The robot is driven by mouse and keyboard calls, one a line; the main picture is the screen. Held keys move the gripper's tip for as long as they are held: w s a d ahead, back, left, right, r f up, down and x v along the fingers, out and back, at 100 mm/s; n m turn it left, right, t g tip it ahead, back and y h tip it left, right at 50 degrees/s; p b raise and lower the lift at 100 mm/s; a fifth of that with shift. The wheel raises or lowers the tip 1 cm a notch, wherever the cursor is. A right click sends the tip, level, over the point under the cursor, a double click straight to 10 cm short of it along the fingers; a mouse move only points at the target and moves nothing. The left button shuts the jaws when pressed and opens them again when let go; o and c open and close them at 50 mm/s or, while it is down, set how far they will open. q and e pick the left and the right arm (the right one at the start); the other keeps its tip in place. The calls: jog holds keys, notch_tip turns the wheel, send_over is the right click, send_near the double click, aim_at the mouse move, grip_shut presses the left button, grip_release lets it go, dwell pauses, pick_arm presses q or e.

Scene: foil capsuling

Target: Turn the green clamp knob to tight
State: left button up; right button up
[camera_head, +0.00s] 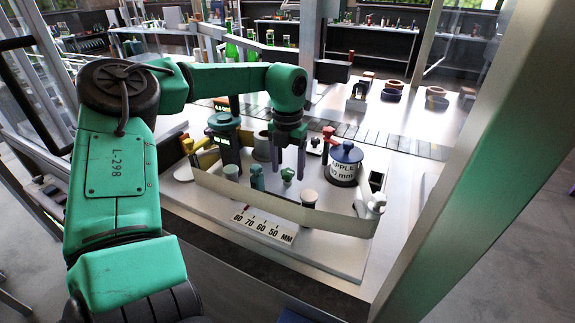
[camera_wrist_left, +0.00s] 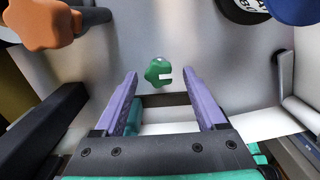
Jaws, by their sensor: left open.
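The green clamp knob (camera_head: 288,174) stands on the pale work plate, small and low, near the middle of the fixture. My right gripper does not show.
A blue-topped labelled cylinder (camera_head: 346,153) stands right of the gripper. A teal post (camera_head: 257,178) stands left of the knob. A curved pale band (camera_head: 280,212) and a millimetre scale (camera_head: 263,227) lie in front. An orange knob (camera_wrist_left: 48,24) is at the wrist view's upper left.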

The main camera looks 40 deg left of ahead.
pick_arm(q)
jog(key=shift+w+a, duration=0.1)
jog(key=c, duration=0.3)
grip_shut()
jog(key=shift+m, duration=0.4)
jog(key=m, duration=0.3)
jog(key=shift+m+b, duration=0.3)
jog(key=shift+b, duration=0.05)
jog(key=m, duration=0.4)
jog(key=shift+m, duration=0.3)
jog(key=m, duration=0.4)
jog(key=shift+w+m, duration=0.1)
jog(key=shift+m, duration=0.2)
jog(key=shift+r+m, duration=0.1)
jog(key=shift+m, duration=2.1)
